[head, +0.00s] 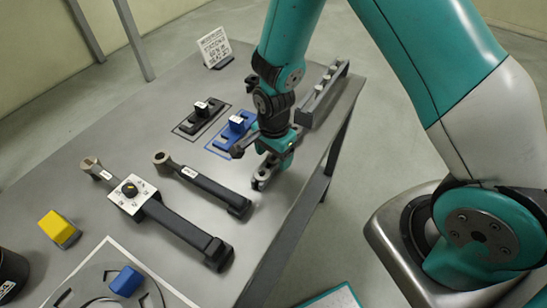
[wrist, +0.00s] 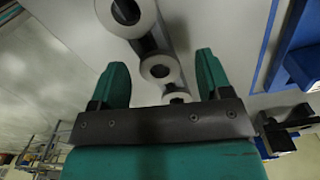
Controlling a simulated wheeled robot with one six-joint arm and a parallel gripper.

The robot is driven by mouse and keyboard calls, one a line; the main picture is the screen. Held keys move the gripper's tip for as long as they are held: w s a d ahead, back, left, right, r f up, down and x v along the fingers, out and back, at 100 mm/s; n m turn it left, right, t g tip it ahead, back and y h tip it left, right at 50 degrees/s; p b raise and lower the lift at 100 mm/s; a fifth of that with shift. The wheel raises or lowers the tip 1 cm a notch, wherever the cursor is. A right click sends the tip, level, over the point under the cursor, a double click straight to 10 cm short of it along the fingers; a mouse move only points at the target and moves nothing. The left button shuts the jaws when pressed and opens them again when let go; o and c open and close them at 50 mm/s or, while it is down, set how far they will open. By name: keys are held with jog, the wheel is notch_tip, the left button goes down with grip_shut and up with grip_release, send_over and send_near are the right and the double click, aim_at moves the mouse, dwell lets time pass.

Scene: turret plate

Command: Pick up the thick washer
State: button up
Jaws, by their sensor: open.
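In the wrist view, several pale rings sit in a row along a dark bar (wrist: 152,42): a large one (wrist: 108,24) at the top, a middle one (wrist: 175,66) and a smaller-looking one (wrist: 177,95) partly hidden by my gripper's palm. I cannot tell for sure which is the thick washer. My gripper (wrist: 162,60) is open and empty, with the middle ring showing between its fingers; contact cannot be made out. In the head view, my gripper (head: 265,157) hangs over the table's right side, just above the bar with the rings (head: 262,180), which it partly hides.
A black-handled tool (head: 205,184) and a longer one with a plate and knob (head: 165,218) lie to the left. Blue (head: 233,132) and black (head: 202,113) blocks stand behind, near a grey rail (head: 324,95). A yellow block (head: 58,228) is far left. The table's right edge is close.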

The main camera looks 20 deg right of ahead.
jog(key=c, duration=1)
